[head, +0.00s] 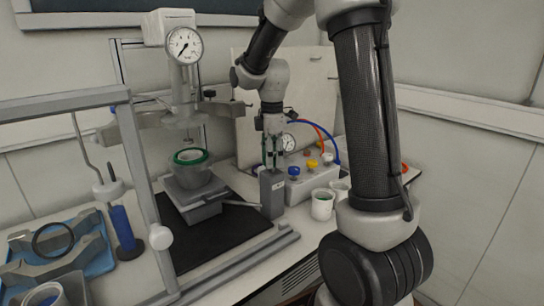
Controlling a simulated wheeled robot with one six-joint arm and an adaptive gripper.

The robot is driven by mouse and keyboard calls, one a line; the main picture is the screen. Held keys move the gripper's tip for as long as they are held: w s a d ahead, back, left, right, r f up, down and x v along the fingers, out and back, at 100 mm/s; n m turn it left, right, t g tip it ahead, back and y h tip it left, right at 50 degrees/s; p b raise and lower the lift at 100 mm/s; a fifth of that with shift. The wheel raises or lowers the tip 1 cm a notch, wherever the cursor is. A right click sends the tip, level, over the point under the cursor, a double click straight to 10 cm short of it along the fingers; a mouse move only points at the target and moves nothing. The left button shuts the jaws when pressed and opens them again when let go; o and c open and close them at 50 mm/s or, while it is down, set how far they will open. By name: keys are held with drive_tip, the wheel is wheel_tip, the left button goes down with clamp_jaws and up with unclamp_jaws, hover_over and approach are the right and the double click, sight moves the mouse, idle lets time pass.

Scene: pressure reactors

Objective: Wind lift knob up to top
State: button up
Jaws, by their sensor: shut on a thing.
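The lab lift (193,207) stands on a black mat under the reactor head. A grey cup-shaped vessel (196,177) with a green ring at its rim sits on its platform, apart from the head above. A thin rod runs right from the lift to an upright grey block (272,197). My gripper (272,163) points down at the top of this block, its fingers close together. It is shut on the lift knob there, which the fingers mostly hide. The knob's turn angle cannot be made out.
The reactor head with a pressure gauge (184,45) hangs over the vessel. A grey frame (146,185) stands in front on the left. A valve box (312,182) with coloured knobs and a white cup (322,204) are right of the block. A blue tray (98,262) holds clamp parts.

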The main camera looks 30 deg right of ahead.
drive_tip(key=m, duration=0.4)
drive_tip(key=shift+m, duration=0.3)
drive_tip(key=m, duration=2)
drive_tip(key=shift+m, duration=0.4)
drive_tip(key=m, duration=0.4)
drive_tip(key=shift+m, duration=0.3)
drive_tip(key=m, duration=0.4)
drive_tip(key=shift+m, duration=2.8)
